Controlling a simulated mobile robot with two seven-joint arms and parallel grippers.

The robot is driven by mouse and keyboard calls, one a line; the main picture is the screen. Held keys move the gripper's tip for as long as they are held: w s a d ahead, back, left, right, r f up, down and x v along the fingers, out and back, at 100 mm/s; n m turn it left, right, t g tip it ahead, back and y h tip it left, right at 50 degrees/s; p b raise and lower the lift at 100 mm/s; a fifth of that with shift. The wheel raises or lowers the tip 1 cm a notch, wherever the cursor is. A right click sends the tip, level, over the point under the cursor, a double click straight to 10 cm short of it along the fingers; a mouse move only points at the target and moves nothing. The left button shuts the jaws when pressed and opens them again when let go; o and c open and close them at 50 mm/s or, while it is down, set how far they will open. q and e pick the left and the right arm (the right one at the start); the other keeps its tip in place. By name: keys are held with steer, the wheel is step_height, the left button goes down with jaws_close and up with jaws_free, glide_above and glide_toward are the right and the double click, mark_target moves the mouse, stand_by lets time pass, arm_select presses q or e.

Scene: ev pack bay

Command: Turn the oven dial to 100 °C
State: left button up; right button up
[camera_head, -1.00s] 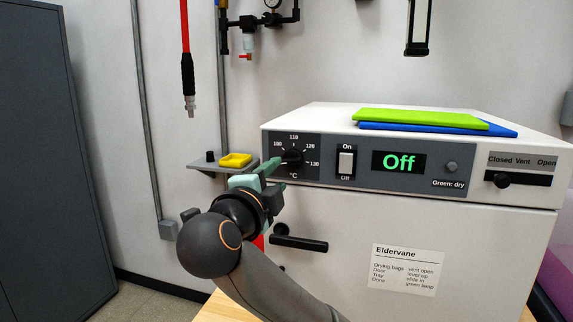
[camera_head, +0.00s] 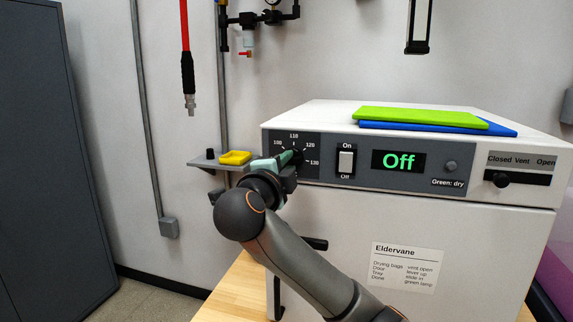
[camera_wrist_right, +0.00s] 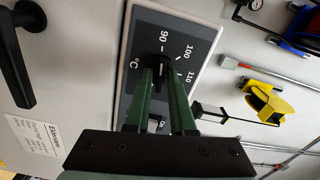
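The oven dial (camera_head: 296,157) is a black knob on the grey control panel (camera_head: 450,155), with a printed scale in °C around it. In the wrist view the dial (camera_wrist_right: 158,65) lies at the fingertips, and the marks 90, 100 and 110 show. My right gripper (camera_head: 287,160) is at the dial from the front left. In the wrist view its two green fingers (camera_wrist_right: 160,80) stand apart with the dial's dark grip between their tips; whether they touch it I cannot tell. The dial's pointer is hidden. My left gripper is out of view.
The white oven (camera_head: 470,230) has a rocker switch (camera_head: 346,162), a display (camera_head: 398,162) reading Off and a vent slider (camera_head: 503,179). Green (camera_head: 420,118) and blue (camera_head: 500,130) flat pieces lie on top.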

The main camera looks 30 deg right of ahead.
jaws_close()
stand_by(0.4)
steer(key=m+p, duration=0.2)
steer(key=m, duration=0.1)
steer(key=shift+a+f+m, duration=0.1)
steer(key=shift+m, duration=0.2)
steer(key=m, duration=0.3)
steer(key=shift+m+b, duration=0.3)
steer(key=shift+m, duration=1.2)
